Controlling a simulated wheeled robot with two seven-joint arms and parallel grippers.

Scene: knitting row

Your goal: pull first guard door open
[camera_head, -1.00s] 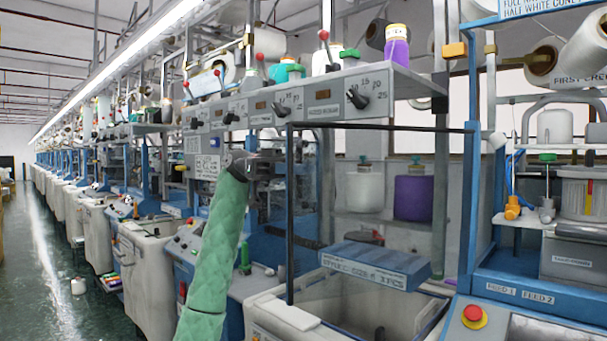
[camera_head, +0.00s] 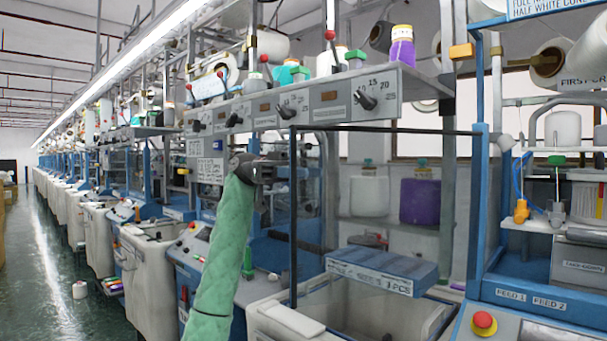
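The guard door is a clear panel in a thin dark frame (camera_head: 293,225), hanging from the blue post (camera_head: 481,200) at its right. My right gripper is not in view.
Behind the clear panel are a purple cone (camera_head: 420,201), a white cone (camera_head: 369,196) and a blue labelled tray (camera_head: 382,264). A grey bin (camera_head: 345,307) stands below. A red button (camera_head: 483,322) is at lower right. The aisle floor (camera_head: 45,275) at left is largely clear.

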